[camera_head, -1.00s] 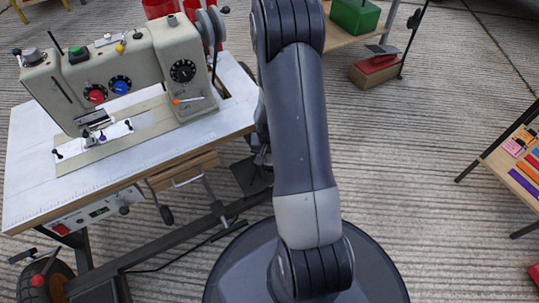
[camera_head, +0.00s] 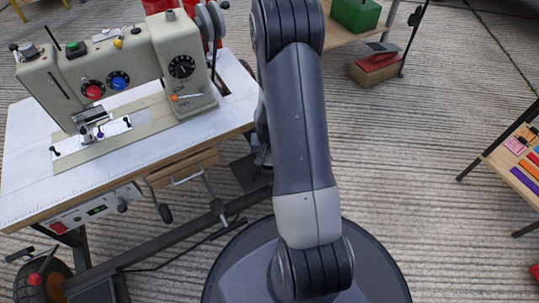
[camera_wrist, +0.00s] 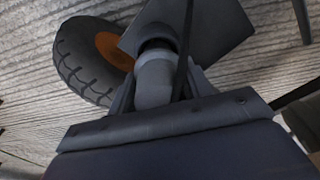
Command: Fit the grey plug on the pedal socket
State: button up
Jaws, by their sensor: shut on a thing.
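In the wrist view my gripper (camera_wrist: 158,92) is shut on the grey plug (camera_wrist: 154,84), a light grey rounded piece with a dark end, held between the fingers. A dark cable runs up past it. A dark flat plate (camera_wrist: 220,32), which looks like the pedal, lies beyond and to the right of the plug. I cannot tell whether plug and plate touch, and I cannot make out the socket. In the head view a dark plate (camera_head: 248,172) shows beside my arm, under the sewing table's right side; my gripper is mostly hidden behind the arm.
The sewing table (camera_head: 30,180) carries a beige sewing machine (camera_head: 135,55). Its frame has dark bars (camera_head: 180,240) low down and a wheel with an orange hub (camera_wrist: 108,48). A shelf (camera_head: 510,165) stands at right. The floor between is clear.

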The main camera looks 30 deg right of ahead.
jog(key=shift+f+b, duration=0.65)
jog(key=shift+f, duration=0.3)
dwell(0.8)
jog(key=o, duration=1.1)
jog(key=r+p, duration=0.1)
jog(key=r, duration=0.2)
jog(key=r+p, duration=0.2)
jog(key=r, duration=0.2)
jog(key=s+r+p, duration=0.1)
jog(key=r+p, duration=0.1)
jog(key=r, duration=0.1)
jog(key=shift+a+r, duration=0.35)
jog(key=shift+f, duration=0.1)
jog(key=f+b, duration=0.1)
jog(key=f, duration=0.2)
jog(key=f+b, duration=0.2)
jog(key=f, duration=0.2)
jog(key=w+f+b, duration=0.1)
jog(key=f+b, duration=0.1)
jog(key=f, duration=0.1)
jog(key=shift+d+f, duration=0.3)
jog(key=shift+d, duration=0.05)
jog(key=shift+r, duration=0.15)
